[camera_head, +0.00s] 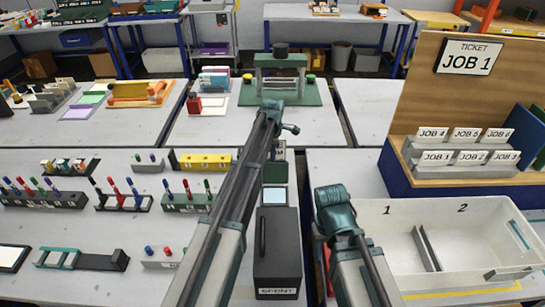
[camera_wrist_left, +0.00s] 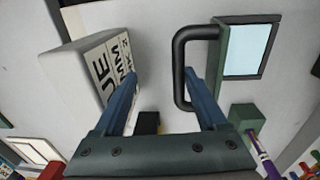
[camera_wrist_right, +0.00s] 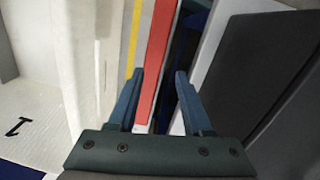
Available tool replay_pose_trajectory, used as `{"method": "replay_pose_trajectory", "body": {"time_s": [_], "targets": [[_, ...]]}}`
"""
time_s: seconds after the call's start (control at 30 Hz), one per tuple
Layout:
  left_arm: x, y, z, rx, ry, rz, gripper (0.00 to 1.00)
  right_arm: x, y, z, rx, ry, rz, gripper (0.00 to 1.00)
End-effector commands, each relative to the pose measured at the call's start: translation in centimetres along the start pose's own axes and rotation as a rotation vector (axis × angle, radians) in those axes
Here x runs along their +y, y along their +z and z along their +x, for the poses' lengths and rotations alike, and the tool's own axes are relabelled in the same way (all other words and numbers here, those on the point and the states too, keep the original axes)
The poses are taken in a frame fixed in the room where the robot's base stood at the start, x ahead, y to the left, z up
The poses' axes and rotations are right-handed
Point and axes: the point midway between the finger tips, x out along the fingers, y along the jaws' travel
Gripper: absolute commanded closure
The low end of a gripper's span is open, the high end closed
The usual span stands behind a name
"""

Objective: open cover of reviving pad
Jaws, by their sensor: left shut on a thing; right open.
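A pale blue panel in a dark frame (camera_wrist_left: 248,50) shows at the upper right of the left wrist view. A similar pale panel (camera_head: 274,197) lies behind the dark SPENT box in the head view; I cannot tell whether it is the reviving pad. A green plate (camera_wrist_left: 222,62) seen edge-on carries a black loop handle (camera_wrist_left: 180,45). My right gripper (camera_wrist_right: 158,75) is open and empty.
The dark SPENT box (camera_head: 277,262) with its own handle stands between my arms. A white bin (camera_head: 470,283) marked 1 and 2 is at the right. Pen racks (camera_head: 120,203) fill the left table. A green press (camera_head: 280,97) stands on the table behind.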

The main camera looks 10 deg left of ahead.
Motion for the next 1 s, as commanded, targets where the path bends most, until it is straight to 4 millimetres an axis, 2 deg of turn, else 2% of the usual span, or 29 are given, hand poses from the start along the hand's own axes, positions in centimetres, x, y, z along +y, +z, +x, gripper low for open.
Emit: {"method": "replay_pose_trajectory", "body": {"time_s": [0.03,0.27,0.8,1.0], "targets": [[0.5,0.0,-0.7,0.000,0.010,0.000,0.53,0.1,0.0,-0.7,0.000,0.000,0.000,0.50],[0.5,0.0,-3.4,0.000,0.009,0.000,0.53,0.3,0.2,-3.4,0.000,0.000,0.000,0.50],[0.1,0.0,-11.7,0.001,0.002,0.000,0.53,1.1,0.7,-11.6,0.000,0.000,-0.001,0.50],[0.0,0.0,-13.5,0.001,0.001,0.000,0.53,1.3,0.8,-13.4,0.000,0.000,-0.002,0.50]]}}
